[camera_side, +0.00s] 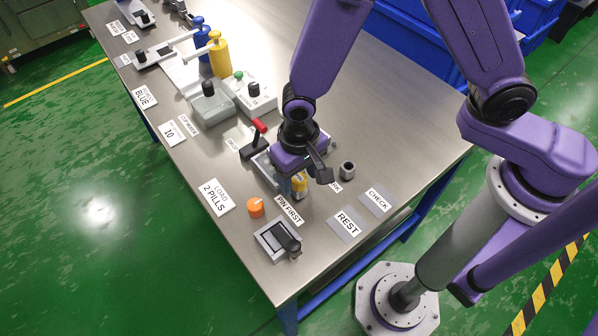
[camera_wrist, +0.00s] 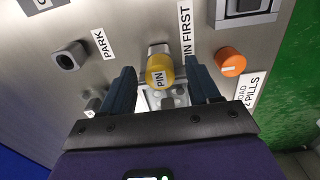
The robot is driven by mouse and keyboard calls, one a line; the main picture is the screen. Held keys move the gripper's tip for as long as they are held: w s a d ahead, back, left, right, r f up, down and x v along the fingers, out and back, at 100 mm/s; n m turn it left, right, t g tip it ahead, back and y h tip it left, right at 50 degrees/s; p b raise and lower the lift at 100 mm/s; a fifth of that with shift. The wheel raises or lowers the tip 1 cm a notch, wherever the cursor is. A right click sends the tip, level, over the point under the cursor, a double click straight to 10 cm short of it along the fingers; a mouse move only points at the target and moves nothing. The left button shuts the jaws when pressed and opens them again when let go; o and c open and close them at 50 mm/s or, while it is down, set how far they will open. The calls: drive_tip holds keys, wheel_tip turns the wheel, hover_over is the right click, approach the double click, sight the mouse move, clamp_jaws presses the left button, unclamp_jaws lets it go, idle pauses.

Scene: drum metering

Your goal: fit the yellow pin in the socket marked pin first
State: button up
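The yellow pin (camera_wrist: 160,75), with PIN written on it, is in the middle of the wrist view, between the two dark fingers of my gripper (camera_wrist: 161,82). A gap shows on each side of it, so my gripper looks open around it. In the side view the pin (camera_side: 300,184) is upright below my gripper (camera_side: 297,172). The PIN FIRST label (camera_side: 289,210) lies beside it, and also shows in the wrist view (camera_wrist: 186,32). A grey metal piece (camera_wrist: 158,48) shows just behind the pin. The socket's opening is hidden, and I cannot tell how deep the pin sits.
A grey round socket (camera_side: 347,170) stands near the PARK label (camera_wrist: 104,43). An orange knob (camera_side: 256,207) and a dark-handled switch box (camera_side: 278,240) are close by. A red-handled lever (camera_side: 257,138) stands behind. The table right of the PARK socket is clear.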

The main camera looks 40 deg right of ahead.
sight(299, 177)
wheel_tip(299, 177, up, 18)
drive_tip(key=shift+f, duration=0.25)
idle(0.6)
idle(0.7)
drive_tip(key=s+d+n, duration=0.6)
drive_tip(key=s+d, duration=0.1)
drive_tip(key=d, duration=0.4)
drive_tip(key=s+d+n, duration=0.6)
drive_tip(key=s+d, duration=0.2)
drive_tip(key=d, duration=0.3)
drive_tip(key=shift+d+r+n, duration=0.2)
drive_tip(key=shift+d+n, duration=0.1)
drive_tip(key=shift+d, duration=0.05)
